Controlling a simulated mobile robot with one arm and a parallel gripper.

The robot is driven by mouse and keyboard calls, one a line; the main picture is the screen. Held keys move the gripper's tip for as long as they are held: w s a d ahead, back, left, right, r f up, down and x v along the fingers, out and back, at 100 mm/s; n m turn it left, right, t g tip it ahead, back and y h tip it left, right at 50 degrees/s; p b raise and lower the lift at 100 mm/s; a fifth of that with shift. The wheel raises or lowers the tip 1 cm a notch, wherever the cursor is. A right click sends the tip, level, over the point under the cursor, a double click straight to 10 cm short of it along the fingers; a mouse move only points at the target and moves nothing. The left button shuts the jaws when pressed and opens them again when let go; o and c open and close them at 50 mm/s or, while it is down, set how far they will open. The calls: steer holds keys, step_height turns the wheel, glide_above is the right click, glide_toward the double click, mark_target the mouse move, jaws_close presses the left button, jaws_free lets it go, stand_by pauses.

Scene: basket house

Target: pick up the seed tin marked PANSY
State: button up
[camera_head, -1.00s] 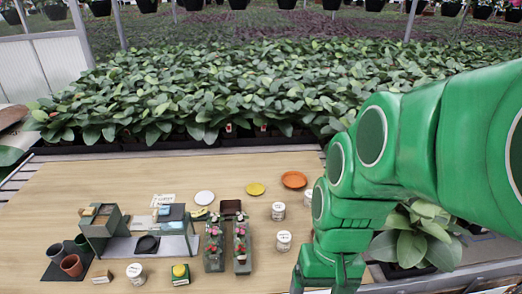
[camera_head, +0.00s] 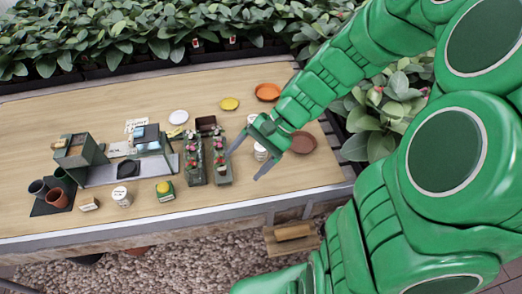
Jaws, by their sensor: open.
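Several small white tins with dark labels stand on the wooden table; the lettering is too small to read, so I cannot tell which is marked PANSY. One tin (camera_head: 260,152) shows between the fingers of my gripper in the picture, near the planters. Another tin (camera_head: 252,119) stands just behind my gripper, partly covered by it. A third tin (camera_head: 122,197) stands at the front left. My gripper (camera_head: 243,167) is open and empty, its fingers pointing down and left. I cannot tell how high it is above the table.
Two narrow planters with flowers (camera_head: 220,162) stand left of my gripper. Orange (camera_head: 267,92), yellow (camera_head: 229,104) and brown (camera_head: 303,142) dishes lie around. The front right tabletop is clear.

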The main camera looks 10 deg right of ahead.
steer(key=w+d+f+m+t+y, duration=0.1)
steer(key=w+f+m+t+y, duration=0.15)
steer(key=w, duration=0.35)
steer(key=m+t, duration=0.6)
steer(key=m, duration=0.8)
glide_toward(261, 148)
steer(key=shift+w+a+f+y, duration=0.25)
steer(key=shift+w+a+f, duration=0.2)
steer(key=shift+f, duration=0.15)
steer(key=shift+w+a+f+y, duration=0.2)
steer(key=shift+w+a+f, duration=0.1)
steer(key=shift+a+f, duration=0.25)
steer(key=shift+x, duration=1.35)
steer(key=shift+w+a+f, duration=0.8)
steer(key=shift+w+f, duration=0.1)
steer(key=shift+f, duration=0.05)
steer(key=shift+x, duration=1.1)
steer(key=c, duration=1)
